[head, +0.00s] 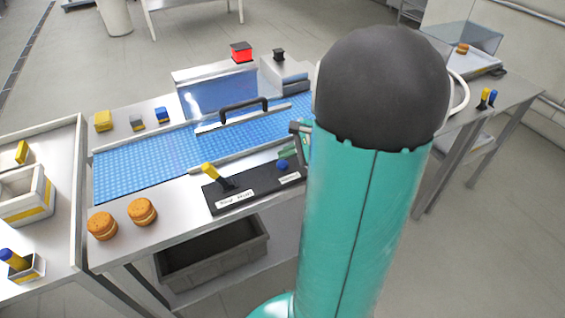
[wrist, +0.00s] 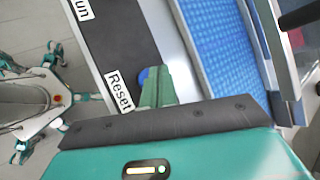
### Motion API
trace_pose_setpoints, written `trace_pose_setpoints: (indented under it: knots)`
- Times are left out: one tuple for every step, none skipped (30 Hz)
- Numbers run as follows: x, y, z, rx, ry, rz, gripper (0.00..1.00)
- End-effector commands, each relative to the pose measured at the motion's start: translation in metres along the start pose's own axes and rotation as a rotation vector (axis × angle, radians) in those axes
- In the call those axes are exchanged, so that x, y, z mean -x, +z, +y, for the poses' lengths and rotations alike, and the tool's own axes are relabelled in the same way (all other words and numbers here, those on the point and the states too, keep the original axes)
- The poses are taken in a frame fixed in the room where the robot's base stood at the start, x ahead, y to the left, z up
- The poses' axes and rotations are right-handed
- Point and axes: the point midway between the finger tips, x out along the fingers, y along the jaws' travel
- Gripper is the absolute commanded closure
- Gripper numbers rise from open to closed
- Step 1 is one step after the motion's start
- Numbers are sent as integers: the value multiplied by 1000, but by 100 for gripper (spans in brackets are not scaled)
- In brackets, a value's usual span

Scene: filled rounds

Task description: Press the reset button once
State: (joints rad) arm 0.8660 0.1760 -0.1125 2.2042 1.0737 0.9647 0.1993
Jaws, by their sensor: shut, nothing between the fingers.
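The reset button is a blue dome (head: 282,165) at the right end of a black control panel (head: 250,191) on the conveyor's front edge. In the wrist view the button (wrist: 143,77) shows beside the white "Reset" label (wrist: 119,92), partly covered by my fingers. My gripper (wrist: 156,72) has green fingers, shut and empty, with tips right by the button. In the head view only a bit of the green fingers (head: 288,154) shows beside my arm, just behind the button. I cannot tell whether they touch it or whether it is pressed down.
A yellow-handled lever (head: 211,172) stands on the panel's left end, by a label. The blue conveyor belt (head: 140,168) runs behind, with a clear guard and black handle (head: 240,110). Two round filled biscuits (head: 142,211) lie at front left. A grey crate (head: 212,252) sits below.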

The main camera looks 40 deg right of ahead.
Motion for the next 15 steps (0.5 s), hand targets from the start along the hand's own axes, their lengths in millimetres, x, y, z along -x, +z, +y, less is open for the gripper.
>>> trace_pose_setpoints:
  knots:
    - [0, 0, 0, 0, 0, 0, 100]
    - [0, 0, 0, 0, 0, 0, 100]
    - [0, 0, 0, 0, 0, 0, 100]
    - [0, 0, 0, 0, 0, 0, 100]
    - [0, 0, 0, 0, 0, 0, 100]
    - [-1, -1, 1, -1, 0, 0, 100]
    - [-2, -1, 1, -1, 0, 0, 100]
    - [-2, -2, 2, -1, 1, -1, 100]
    - [-4, -2, 3, -2, 1, -1, 100]
    - [-4, -3, 3, -1, 1, -1, 100]
    - [-5, -4, 4, -1, 1, -1, 100]
    - [-6, -4, 4, -1, 1, -1, 100]
    - [-6, -4, 5, -1, 1, -1, 100]
    - [-6, -4, 5, 0, 0, -1, 100]
    - [-6, -4, 5, 0, 0, 0, 100]
